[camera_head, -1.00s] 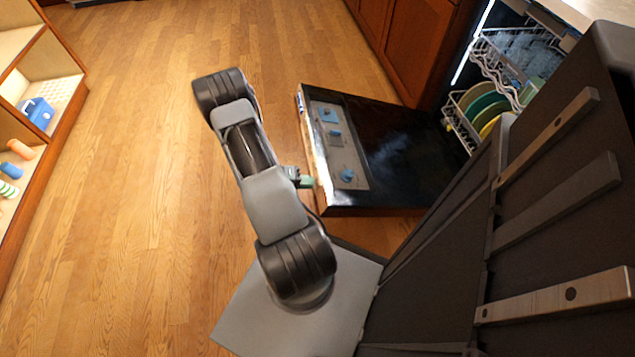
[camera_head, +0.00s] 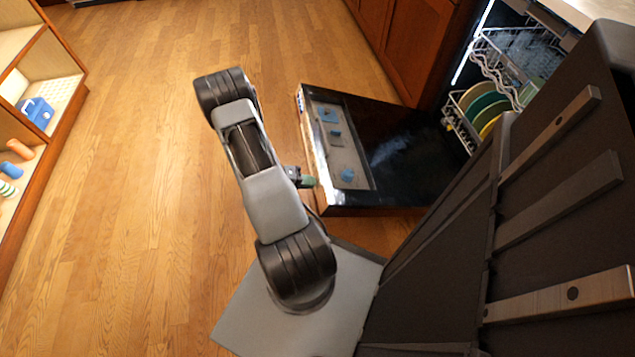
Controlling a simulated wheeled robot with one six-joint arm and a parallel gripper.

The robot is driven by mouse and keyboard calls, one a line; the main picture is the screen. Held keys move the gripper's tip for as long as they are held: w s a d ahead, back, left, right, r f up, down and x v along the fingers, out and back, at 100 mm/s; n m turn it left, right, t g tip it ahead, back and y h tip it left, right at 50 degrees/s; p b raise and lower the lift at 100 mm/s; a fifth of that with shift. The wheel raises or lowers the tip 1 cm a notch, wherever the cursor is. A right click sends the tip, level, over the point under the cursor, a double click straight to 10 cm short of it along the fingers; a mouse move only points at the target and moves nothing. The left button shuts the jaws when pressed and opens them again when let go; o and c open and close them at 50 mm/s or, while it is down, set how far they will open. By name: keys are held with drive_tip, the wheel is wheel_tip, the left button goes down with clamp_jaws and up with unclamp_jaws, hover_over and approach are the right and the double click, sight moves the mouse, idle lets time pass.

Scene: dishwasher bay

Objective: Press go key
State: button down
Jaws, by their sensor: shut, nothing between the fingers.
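The dishwasher door (camera_head: 410,155) is folded down open, its inner face up. A grey panel (camera_head: 352,150) along its left part carries several blue parts: a square one (camera_head: 328,115) at the top, a small one (camera_head: 336,133) in the middle and a round one (camera_head: 347,175) at the bottom. I cannot tell which, if any, is the go key. My gripper (camera_head: 308,182) is at the door's left edge, mostly hidden by my arm. Its greenish tip shows beside the edge, left of the round blue part. It is shut and empty; whether it touches the door I cannot tell.
The dishwasher rack (camera_head: 472,118) holds green and yellow plates at the upper right. A shelf (camera_head: 62,112) at the left holds a blue box (camera_head: 38,112) and an orange item (camera_head: 19,149). The wooden floor (camera_head: 140,200) between is clear.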

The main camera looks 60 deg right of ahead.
drive_tip(key=shift+s+d+f, duration=0.2)
drive_tip(key=shift+s+d, duration=0.05)
drive_tip(key=shift+s, duration=0.1)
drive_tip(key=v, duration=0.6)
idle(0.6)
drive_tip(key=shift+r, duration=0.15)
idle(0.7)
drive_tip(key=w+a+r+n+t+y+p, duration=0.15)
drive_tip(key=w+a+r+p, duration=0.35)
drive_tip(key=r, duration=0.6)
drive_tip(key=a+r+n+t+y+p, duration=0.1)
drive_tip(key=a+r+t+p, duration=0.2)
drive_tip(key=r+p, duration=0.6)
drive_tip(key=w+a+r+n+t+y+p, duration=0.1)
drive_tip(key=w+a+r+t+p, duration=0.2)
drive_tip(key=r, duration=1)
drive_tip(key=a+r+n+t+y+p, duration=0.2)
drive_tip(key=a+r+p, duration=0.5)
drive_tip(key=r, duration=0.5)
drive_tip(key=a+r+n+t+y+p, duration=0.2)
drive_tip(key=a+r+n+t+p, duration=0.3)
drive_tip(key=a+r, duration=0.4)
wheel_tip(320, 180, up, 4)
drive_tip(key=shift+s+r+y+p, duration=0.25)
drive_tip(key=shift+y+p, duration=0.1)
drive_tip(key=shift+p, duration=0.5)
